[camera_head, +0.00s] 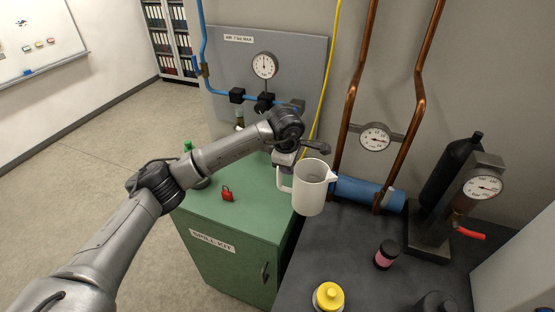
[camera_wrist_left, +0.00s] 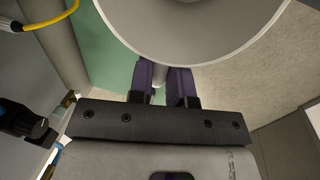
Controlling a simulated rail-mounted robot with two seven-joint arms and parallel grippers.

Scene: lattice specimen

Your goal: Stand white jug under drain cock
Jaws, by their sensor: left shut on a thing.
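The white jug (camera_head: 313,188) hangs upright in the head view, its handle (camera_head: 284,180) to the left and its spout to the right. My left gripper (camera_head: 287,168) is shut on the handle. In the left wrist view its two dark fingers (camera_wrist_left: 166,84) close around the handle, and the jug (camera_wrist_left: 190,25) fills the top. The jug is near the boundary of the green cabinet and the dark bench. A cock with a red lever (camera_head: 469,233), probably the drain cock, is at the right, below a gauge beside a black cylinder (camera_head: 450,172). The jug is well left of it.
The dark bench (camera_head: 345,245) holds a pink-labelled jar (camera_head: 386,254), a yellow-capped bottle (camera_head: 328,297) and a dark container (camera_head: 436,303). A blue cylinder (camera_head: 367,193) and copper pipes (camera_head: 351,105) stand behind. A red padlock (camera_head: 227,194) lies on the green cabinet (camera_head: 225,250).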

